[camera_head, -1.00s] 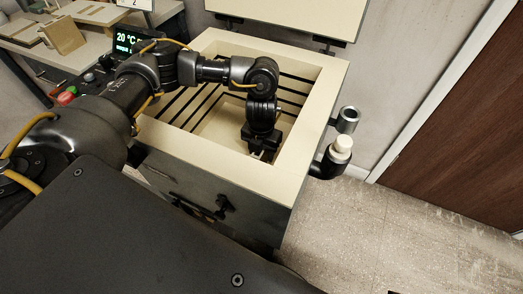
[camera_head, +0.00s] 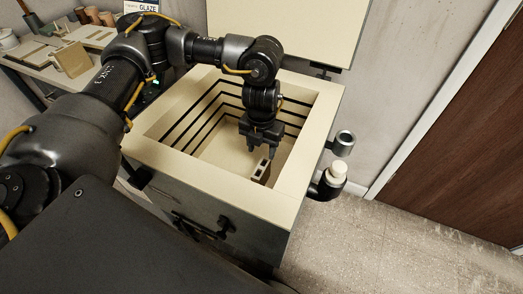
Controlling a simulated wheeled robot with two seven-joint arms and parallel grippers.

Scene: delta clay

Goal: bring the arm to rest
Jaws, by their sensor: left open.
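My left arm comes in from the left and reaches over the open kiln (camera_head: 270,205), a cream-rimmed box with dark grooves around its inner walls. My left gripper (camera_head: 262,152) points down inside the kiln's opening, with its fingers apart. A small pale block with dark openings (camera_head: 261,170) stands in the kiln near the front right inner wall, just below the fingertips. The gripper appears apart from it. My right gripper is not in view.
The raised kiln lid (camera_head: 290,25) stands behind the opening. A holder with a white-topped cylinder (camera_head: 337,170) juts from the kiln's right side. A shelf with boards and pots (camera_head: 70,55) is at the upper left. A brown door (camera_head: 460,130) is at right, with clear floor before it.

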